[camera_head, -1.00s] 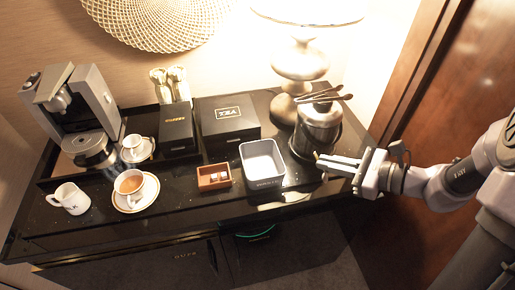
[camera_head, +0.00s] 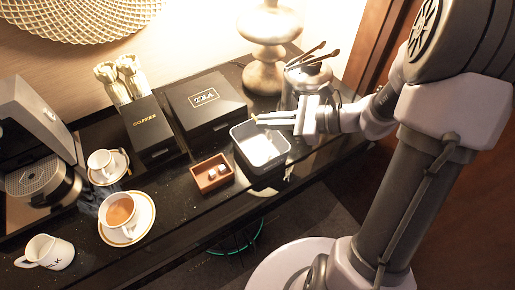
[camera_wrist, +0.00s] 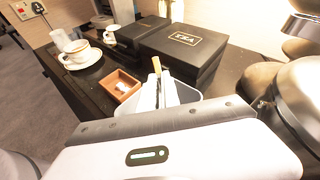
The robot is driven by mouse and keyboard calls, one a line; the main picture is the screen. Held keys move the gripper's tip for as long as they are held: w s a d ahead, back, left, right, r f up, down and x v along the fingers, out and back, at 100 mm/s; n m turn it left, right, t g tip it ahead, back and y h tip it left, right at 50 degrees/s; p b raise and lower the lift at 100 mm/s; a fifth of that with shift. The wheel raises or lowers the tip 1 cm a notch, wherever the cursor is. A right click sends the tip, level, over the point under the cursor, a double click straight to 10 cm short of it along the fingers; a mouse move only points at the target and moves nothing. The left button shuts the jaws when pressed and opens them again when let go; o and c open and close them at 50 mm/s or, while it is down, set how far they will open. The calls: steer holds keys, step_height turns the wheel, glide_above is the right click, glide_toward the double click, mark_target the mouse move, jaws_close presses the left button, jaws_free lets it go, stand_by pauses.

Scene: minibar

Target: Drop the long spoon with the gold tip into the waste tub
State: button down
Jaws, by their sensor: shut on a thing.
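My gripper (camera_head: 276,118) is shut on the long spoon, above the waste tub. The spoon's gold tip (camera_wrist: 157,66) sticks out past the fingertips in the wrist view, and a small gold end shows in the head view (camera_head: 254,116). The rest of the spoon is hidden by the fingers. The waste tub (camera_head: 245,159) is a grey open box with a pale inside, on the black counter. Part of its rim shows behind my fingers in the wrist view (camera_wrist: 192,97).
A brown box with sugar cubes (camera_head: 211,184) stands left of the tub. The black tea box (camera_head: 204,106) is behind it. A metal canister with dark handles (camera_head: 295,80) and a lamp (camera_head: 265,75) stand behind my gripper. A filled cup (camera_head: 119,211) and milk jug (camera_head: 46,252) are left.

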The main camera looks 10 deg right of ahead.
steer(key=shift+f, duration=0.45)
steer(key=shift+r, duration=0.1)
steer(key=c, duration=1.5)
jaws_free()
steer(key=p+v, duration=0.5)
steer(key=v, duration=1.2)
steer(key=shift+s+d+r, duration=0.1)
